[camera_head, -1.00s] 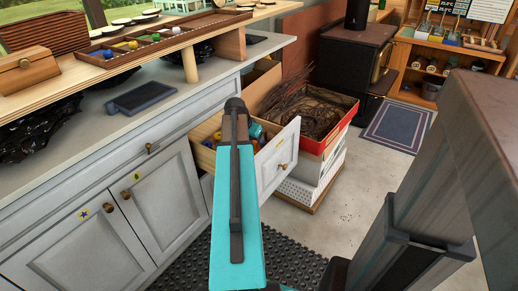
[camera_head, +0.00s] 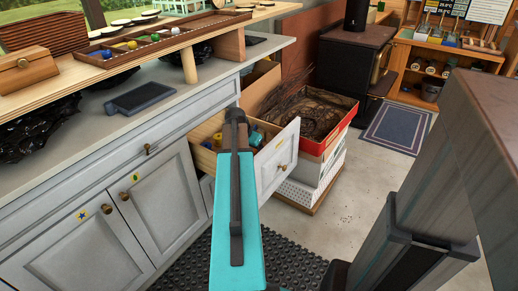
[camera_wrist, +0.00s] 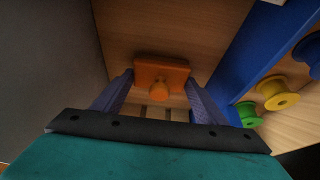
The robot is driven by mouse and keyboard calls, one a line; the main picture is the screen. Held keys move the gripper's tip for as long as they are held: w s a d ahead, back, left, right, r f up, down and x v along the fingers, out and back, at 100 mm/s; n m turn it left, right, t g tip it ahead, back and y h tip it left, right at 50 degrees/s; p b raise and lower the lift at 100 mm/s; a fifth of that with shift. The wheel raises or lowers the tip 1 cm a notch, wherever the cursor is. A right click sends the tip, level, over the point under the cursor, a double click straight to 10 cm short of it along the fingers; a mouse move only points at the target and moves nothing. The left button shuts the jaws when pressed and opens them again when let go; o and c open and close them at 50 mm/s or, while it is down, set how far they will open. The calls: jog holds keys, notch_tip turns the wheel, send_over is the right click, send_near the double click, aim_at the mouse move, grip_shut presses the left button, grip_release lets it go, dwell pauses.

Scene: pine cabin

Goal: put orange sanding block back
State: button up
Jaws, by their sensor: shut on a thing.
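The orange sanding block (camera_wrist: 160,75), with a round knob on it, is in the wrist view between the two fingers of my gripper (camera_wrist: 158,88). The fingers are shut on it. Below it is the wooden bottom of the open drawer (camera_head: 205,135). In the head view my arm hides the gripper tip, the block and part of the drawer. I cannot tell whether the block touches the drawer bottom.
A blue divider (camera_wrist: 250,50) runs along the right in the wrist view. Beyond it are a yellow spool (camera_wrist: 278,92) and a green spool (camera_wrist: 247,113). A red box of twigs (camera_head: 335,130) stands beyond the drawer. The counter (camera_head: 200,90) is above left.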

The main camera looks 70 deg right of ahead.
jog(key=shift+f, duration=0.25)
jog(key=o, duration=1.4)
jog(key=shift+r, duration=0.1)
jog(key=shift+a+r, duration=0.1)
jog(key=shift+r, duration=0.35)
jog(key=p+v, duration=0.2)
jog(key=v, duration=0.9)
jog(key=shift+w+a+r, duration=0.1)
jog(key=shift+r, duration=0.05)
